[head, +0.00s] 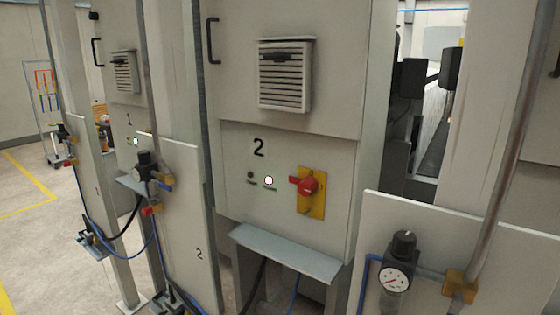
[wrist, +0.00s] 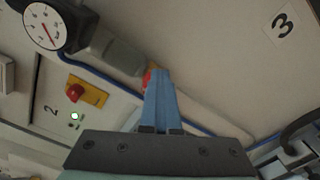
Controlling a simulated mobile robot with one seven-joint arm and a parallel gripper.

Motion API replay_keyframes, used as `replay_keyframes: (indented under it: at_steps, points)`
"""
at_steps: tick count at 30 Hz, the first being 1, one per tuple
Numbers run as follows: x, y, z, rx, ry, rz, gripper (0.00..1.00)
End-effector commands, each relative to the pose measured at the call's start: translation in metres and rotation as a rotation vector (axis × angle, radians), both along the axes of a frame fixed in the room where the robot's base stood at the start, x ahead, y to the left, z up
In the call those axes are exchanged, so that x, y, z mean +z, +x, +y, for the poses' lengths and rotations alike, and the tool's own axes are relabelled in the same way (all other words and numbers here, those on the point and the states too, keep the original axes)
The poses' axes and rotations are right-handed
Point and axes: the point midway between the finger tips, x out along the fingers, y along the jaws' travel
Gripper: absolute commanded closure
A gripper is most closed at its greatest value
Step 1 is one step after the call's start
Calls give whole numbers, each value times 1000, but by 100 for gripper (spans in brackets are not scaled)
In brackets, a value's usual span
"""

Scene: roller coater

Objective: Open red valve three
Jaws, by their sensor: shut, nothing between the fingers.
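My gripper (wrist: 157,75) shows in the wrist view as two blue fingers pressed together, shut and empty. A small red valve handle (wrist: 147,78) with a bit of yellow beside it shows just left of the fingertips. It is partly hidden by the fingers, and I cannot tell whether they touch it. The black number 3 label (wrist: 283,25) is on the pale panel to the upper right. A pressure gauge (wrist: 44,26) is at the upper left, joined by a grey fitting towards the valve. My gripper does not show in the head view.
Cabinet 2 carries a red rotary switch (head: 307,186) on a yellow plate, above a grey shelf (head: 285,252). A gauge (head: 394,279) and yellow fitting (head: 461,287) stand at the lower right. Another red valve handle (head: 150,210) is at the left. A blue hose (wrist: 100,76) runs along the panel.

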Motion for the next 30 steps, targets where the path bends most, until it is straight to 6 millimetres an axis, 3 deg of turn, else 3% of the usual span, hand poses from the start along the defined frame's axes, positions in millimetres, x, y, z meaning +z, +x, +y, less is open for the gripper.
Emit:
replay_keyframes:
  at_steps: [22,30]
  points:
    - [13,7,13,20,1,1,100]
    - [16,4,9,16,2,3,100]
